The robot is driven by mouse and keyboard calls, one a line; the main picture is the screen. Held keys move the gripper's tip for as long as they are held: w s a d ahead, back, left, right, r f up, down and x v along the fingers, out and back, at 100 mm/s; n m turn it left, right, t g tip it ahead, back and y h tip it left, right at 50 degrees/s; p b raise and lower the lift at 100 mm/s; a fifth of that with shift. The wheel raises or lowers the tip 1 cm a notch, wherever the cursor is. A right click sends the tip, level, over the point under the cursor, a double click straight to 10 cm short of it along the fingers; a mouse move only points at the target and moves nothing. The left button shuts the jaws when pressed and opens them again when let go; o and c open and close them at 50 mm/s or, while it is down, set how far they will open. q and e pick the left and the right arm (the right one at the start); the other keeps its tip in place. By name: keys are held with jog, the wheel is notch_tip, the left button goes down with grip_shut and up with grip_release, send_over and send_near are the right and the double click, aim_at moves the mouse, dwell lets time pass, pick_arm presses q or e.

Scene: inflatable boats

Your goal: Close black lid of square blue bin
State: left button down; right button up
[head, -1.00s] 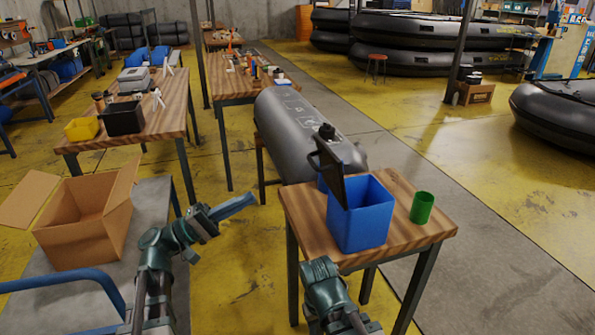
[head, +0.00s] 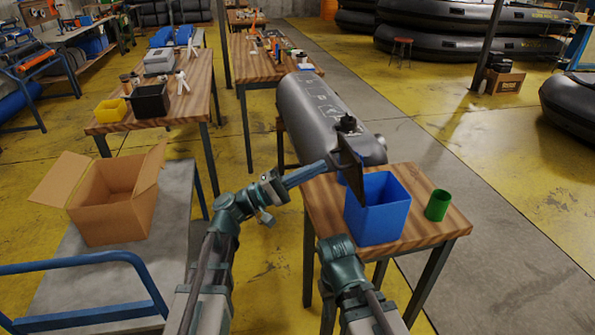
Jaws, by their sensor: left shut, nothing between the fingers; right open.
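The square blue bin (head: 378,215) stands on a small wooden table, its mouth open. Its black lid (head: 352,172) stands up, nearly vertical, along the bin's left edge. My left gripper (head: 318,167) has its blue fingers together and empty. The fingertips reach to the outer, left side of the lid; I cannot tell whether they touch it. The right gripper's fingers do not show.
A green cup (head: 437,205) stands right of the bin on the wooden table (head: 420,232). A grey inflatable tube (head: 318,110) lies close behind the table. An open cardboard box (head: 115,205) sits on a cart at the left.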

pick_arm(q)
jog(key=shift+w+d+r, duration=0.15)
jog(key=shift+d+r, duration=0.05)
jog(key=shift+d, duration=0.3)
